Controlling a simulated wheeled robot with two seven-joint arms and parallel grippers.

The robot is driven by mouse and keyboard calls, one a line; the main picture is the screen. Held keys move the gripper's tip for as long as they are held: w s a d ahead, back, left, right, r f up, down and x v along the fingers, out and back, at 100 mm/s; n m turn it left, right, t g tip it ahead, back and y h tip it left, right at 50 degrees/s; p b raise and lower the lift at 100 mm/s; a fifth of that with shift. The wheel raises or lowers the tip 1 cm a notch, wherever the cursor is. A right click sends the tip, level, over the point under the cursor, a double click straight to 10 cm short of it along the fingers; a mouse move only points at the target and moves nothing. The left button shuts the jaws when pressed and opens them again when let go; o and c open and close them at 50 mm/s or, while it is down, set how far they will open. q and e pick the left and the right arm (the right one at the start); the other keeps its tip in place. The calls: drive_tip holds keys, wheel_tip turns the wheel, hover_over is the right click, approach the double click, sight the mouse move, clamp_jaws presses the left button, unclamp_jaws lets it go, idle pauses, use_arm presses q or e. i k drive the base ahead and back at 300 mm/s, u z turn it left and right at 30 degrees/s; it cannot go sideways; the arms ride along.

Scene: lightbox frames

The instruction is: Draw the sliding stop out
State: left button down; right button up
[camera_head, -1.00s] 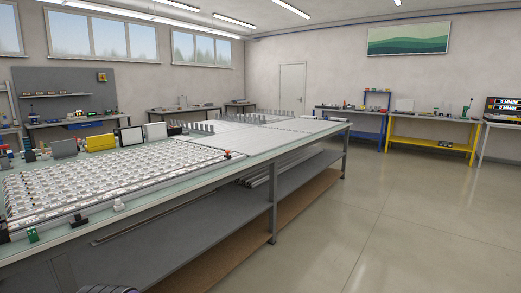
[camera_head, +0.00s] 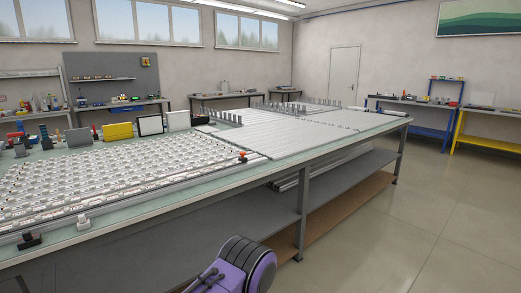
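A long rail (camera_head: 170,195) runs along the front edge of a tabletop covered with rows of small white pieces. At its far right end sits a small dark block with an orange-red top (camera_head: 242,156). A small white block (camera_head: 82,222) sits on the rail nearer to me, and a dark block (camera_head: 30,239) is at the near left. I cannot tell which of these is the sliding stop. A purple and dark grey ridged part of my own arm shows at the bottom, below the table edge. No gripper fingers are clearly in view.
The long table (camera_head: 215,185) has a lower shelf (camera_head: 210,228). Upright panels, including a yellow one (camera_head: 117,131), stand at its back left. Flat grey panels (camera_head: 285,137) cover its right part. The floor (camera_head: 440,220) to the right is clear.

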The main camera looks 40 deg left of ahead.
sight(242, 158)
drive_tip(key=u, duration=0.2)
drive_tip(key=i, duration=0.85)
drive_tip(key=u, duration=1.4)
drive_tip(key=i, duration=0.75)
drive_tip(key=u, duration=0.75)
